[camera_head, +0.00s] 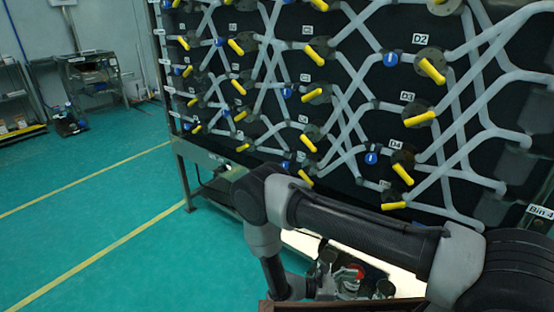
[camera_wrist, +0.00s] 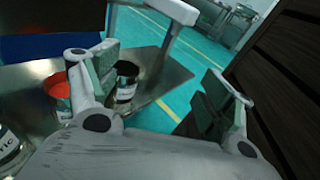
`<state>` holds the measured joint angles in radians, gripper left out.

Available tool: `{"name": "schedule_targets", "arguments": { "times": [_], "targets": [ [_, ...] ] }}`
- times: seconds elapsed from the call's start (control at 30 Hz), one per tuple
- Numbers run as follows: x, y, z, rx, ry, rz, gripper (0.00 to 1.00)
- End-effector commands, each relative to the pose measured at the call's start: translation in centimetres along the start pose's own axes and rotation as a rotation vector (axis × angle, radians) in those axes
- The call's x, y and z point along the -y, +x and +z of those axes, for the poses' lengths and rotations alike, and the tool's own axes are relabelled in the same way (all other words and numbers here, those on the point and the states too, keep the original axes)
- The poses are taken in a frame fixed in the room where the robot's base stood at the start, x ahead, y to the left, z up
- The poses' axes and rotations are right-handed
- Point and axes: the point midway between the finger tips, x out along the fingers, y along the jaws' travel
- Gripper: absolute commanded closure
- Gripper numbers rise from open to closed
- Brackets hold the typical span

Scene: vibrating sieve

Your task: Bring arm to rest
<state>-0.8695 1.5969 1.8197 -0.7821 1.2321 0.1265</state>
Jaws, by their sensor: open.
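My gripper (camera_wrist: 158,95) shows in the wrist view with its two fingers wide apart and nothing between them. In the head view my arm stretches from the lower right across the front of a black panel, bends at an elbow and drops toward the bottom middle. The gripper's fingers are not clearly visible in the head view. In the wrist view a metal shelf (camera_wrist: 172,72) lies beyond the left finger. A dark can (camera_wrist: 126,84) and a container with a red top (camera_wrist: 60,88) stand on it, close to the left finger.
The black panel (camera_head: 345,128) carries grey pipes and several yellow valve handles, close behind my arm. A dark brown slatted surface (camera_wrist: 288,75) stands close to the right finger. Open green floor (camera_head: 95,225) with yellow lines lies at the left. A metal bench (camera_head: 92,75) stands far back.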

Motion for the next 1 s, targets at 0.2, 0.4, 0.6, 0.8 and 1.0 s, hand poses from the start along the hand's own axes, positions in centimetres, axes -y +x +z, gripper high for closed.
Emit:
{"name": "schedule_targets", "arguments": {
  "times": [0.2,0.4,0.6,0.8,1.0],
  "targets": [
    [-0.5,-3.1,9.8,-0.201,0.156,-0.25,0.19],
    [-0.1,-4.4,18.7,-0.401,0.32,-0.456,0.19],
    [1.1,-4.5,27.0,-0.606,0.5,-0.631,0.19],
    [3.4,-3.7,34.4,-0.809,0.695,-0.775,0.19],
    [6.4,-2.4,40.6,-1.007,0.91,-0.883,0.19]
  ]
}}
